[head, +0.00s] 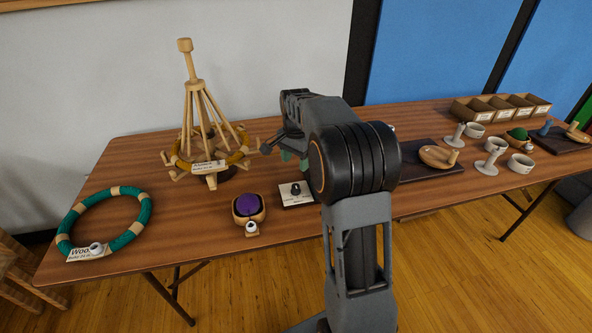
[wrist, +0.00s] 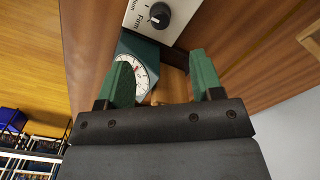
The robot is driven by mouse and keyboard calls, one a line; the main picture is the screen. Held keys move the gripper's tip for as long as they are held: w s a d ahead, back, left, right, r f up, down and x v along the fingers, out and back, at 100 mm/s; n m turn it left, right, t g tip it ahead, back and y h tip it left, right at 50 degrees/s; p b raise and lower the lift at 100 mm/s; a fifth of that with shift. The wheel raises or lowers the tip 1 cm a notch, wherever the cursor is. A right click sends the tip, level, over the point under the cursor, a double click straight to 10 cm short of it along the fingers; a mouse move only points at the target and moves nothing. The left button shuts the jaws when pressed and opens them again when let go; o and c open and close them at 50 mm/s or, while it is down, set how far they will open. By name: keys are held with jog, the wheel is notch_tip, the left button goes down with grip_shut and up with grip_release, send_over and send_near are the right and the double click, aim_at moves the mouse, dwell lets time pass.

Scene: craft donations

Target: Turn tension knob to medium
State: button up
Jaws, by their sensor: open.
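The tension knob (wrist: 160,13) is a black knob on a white panel (wrist: 182,18), at the top of the wrist view. Its white mark faces lower left, on the side of the printed word "Firm"; another word is cut off by the top edge. The knob also shows on its panel near the table's front edge in the head view (head: 296,189). My gripper (wrist: 165,78) is open, with two green fingers apart and nothing held. The knob lies beyond the fingertips, not between them.
A green device with a white dial (wrist: 138,72) sits close by the left finger. A wooden yarn swift (head: 200,120), a purple ball in a bowl (head: 249,206) and a teal ring (head: 105,222) stand left on the table. Cups (head: 490,158) and trays (head: 500,108) are right.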

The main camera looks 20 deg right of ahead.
jog(key=shift+r, duration=1.2)
jog(key=s+a+r+n+t+p, duration=0.1)
jog(key=s+a+r+n+p, duration=0.2)
jog(key=s, duration=0.4)
jog(key=s+a+r+n+t+p, duration=0.1)
jog(key=s+a+r+n+p, duration=0.2)
jog(key=s, duration=0.4)
jog(key=s+a+r+n+t+p, duration=0.1)
jog(key=s+a+r+n+p, duration=0.2)
jog(key=s, duration=0.5)
jog(key=a+n+p, duration=0.1)
jog(key=n+p, duration=0.1)
jog(key=n, duration=0.1)
jog(key=shift+a+n, duration=0.35)
jog(key=shift+n, duration=0.05)
jog(key=shift+s+a+r+t, duration=0.1)
jog(key=shift+r+t, duration=0.2)
jog(key=shift+r, duration=0.05)
